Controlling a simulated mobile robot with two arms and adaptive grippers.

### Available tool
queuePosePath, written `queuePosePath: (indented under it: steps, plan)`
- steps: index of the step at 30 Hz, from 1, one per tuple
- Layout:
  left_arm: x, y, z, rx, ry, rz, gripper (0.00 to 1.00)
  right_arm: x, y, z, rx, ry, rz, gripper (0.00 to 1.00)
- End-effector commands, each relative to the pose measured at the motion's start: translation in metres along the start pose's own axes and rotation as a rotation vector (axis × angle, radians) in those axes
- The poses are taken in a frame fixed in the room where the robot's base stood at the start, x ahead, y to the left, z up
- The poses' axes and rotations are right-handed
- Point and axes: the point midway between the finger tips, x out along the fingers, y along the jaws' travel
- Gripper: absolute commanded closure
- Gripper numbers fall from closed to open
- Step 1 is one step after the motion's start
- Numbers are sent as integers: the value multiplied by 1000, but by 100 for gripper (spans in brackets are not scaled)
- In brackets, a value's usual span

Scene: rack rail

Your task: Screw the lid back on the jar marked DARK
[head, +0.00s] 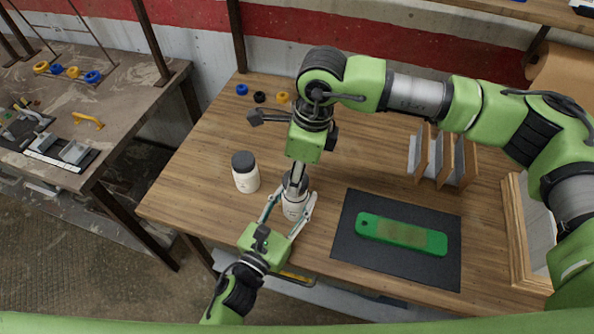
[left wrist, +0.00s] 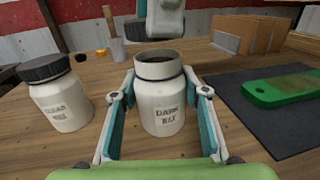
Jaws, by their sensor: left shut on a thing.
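The jar marked DARK (left wrist: 162,108) is white and stands upright on the bench. Its mouth is open and uncovered in the left wrist view. It also shows in the head view (head: 294,209). My left gripper (head: 290,212) is shut on the jar's body, with one finger on each side, also seen in the left wrist view (left wrist: 161,125). My right gripper (head: 297,178) points down over the jar from above. Its fingertips are small and partly hidden, so its hold is unclear. A dark shape shows around its tips, but I cannot tell whether it is the lid.
A second white jar (head: 246,181), marked CLEAR, stands to the left with its dark lid on. A green block (head: 400,233) lies on a dark mat (head: 352,266) at right. A wooden rack (head: 441,160) stands behind it. Small coloured rings (head: 242,89) lie at the back left.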

Motion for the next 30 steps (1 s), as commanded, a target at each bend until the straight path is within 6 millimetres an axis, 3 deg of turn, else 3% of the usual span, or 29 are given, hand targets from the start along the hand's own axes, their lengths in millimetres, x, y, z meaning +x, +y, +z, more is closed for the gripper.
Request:
queuePosePath:
  steps: [16, 30]
  plan:
    - [0, 0, 0, 1, 0, 0, 97, 18, 1, -3, -2, 0, 1, 70]
    - [0, 0, 0, 0, 0, 0, 97, 18, 0, -2, -2, 0, 0, 70]
